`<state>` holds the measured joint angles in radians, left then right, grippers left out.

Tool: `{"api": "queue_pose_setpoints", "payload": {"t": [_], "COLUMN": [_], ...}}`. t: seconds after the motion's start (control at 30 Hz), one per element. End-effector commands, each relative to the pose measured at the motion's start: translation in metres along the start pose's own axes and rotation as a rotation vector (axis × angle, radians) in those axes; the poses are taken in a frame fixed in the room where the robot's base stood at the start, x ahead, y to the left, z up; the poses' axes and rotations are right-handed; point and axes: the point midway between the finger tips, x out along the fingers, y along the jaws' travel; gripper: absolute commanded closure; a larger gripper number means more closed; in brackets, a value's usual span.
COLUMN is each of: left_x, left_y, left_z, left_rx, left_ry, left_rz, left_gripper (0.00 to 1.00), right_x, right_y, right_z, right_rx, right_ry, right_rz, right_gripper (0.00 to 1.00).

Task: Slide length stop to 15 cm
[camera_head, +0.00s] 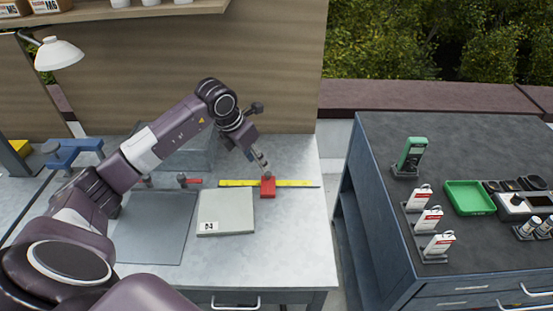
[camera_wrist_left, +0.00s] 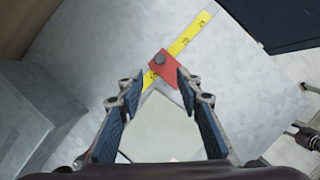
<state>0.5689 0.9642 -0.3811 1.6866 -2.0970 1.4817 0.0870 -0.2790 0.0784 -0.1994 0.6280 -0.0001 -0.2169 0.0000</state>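The length stop is a red block (camera_head: 268,188) with a dark knob, sitting on a yellow ruler strip (camera_head: 238,183) near the back of the workbench. In the left wrist view the red block (camera_wrist_left: 166,69) lies just beyond the fingertips, with the yellow strip (camera_wrist_left: 190,35) running diagonally under it. My left gripper (camera_head: 264,165) is just above and behind the block in the head view. In the wrist view its fingers (camera_wrist_left: 157,88) are spread apart with nothing held between them. The scale numbers are too small to read. My right gripper is in neither view.
A pale square panel (camera_head: 226,215) lies in front of the ruler, beside a grey mat (camera_head: 155,230). A red-handled tool (camera_head: 192,181) lies left of the ruler. A dark cabinet (camera_head: 390,160) with a green tray (camera_head: 470,197) stands right, across a gap. The bench's front right is clear.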

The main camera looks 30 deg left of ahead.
Motion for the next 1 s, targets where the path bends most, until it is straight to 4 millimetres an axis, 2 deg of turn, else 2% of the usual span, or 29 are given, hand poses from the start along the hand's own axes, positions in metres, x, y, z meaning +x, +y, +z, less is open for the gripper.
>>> {"api": "queue_pose_setpoints", "payload": {"t": [0.17, 0.5, 0.7, 0.87, 0.97, 1.0], "left_x": [0.010, 0.061, 0.077, 0.079, 0.079, 0.079], "left_y": [-0.001, -0.002, -0.001, -0.001, -0.001, -0.001], "left_z": [0.000, 0.001, 0.000, 0.000, 0.000, 0.000], "left_rx": [-0.002, -0.003, -0.001, 0.000, 0.001, 0.000], "left_ry": [0.003, 0.001, -0.001, -0.001, -0.001, -0.001], "left_rz": [-0.004, -0.005, -0.003, -0.002, -0.002, -0.002], "left_gripper": [0.67, 0.67, 0.67, 0.67, 0.67, 0.70], "right_x": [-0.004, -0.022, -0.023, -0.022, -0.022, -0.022], "right_y": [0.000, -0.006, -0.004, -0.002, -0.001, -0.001], "right_z": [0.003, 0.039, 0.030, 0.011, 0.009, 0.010], "right_rx": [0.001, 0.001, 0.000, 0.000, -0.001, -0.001], "right_ry": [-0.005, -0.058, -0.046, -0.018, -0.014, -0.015], "right_rz": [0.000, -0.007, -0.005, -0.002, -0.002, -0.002], "right_gripper": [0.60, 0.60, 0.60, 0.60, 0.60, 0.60]}}
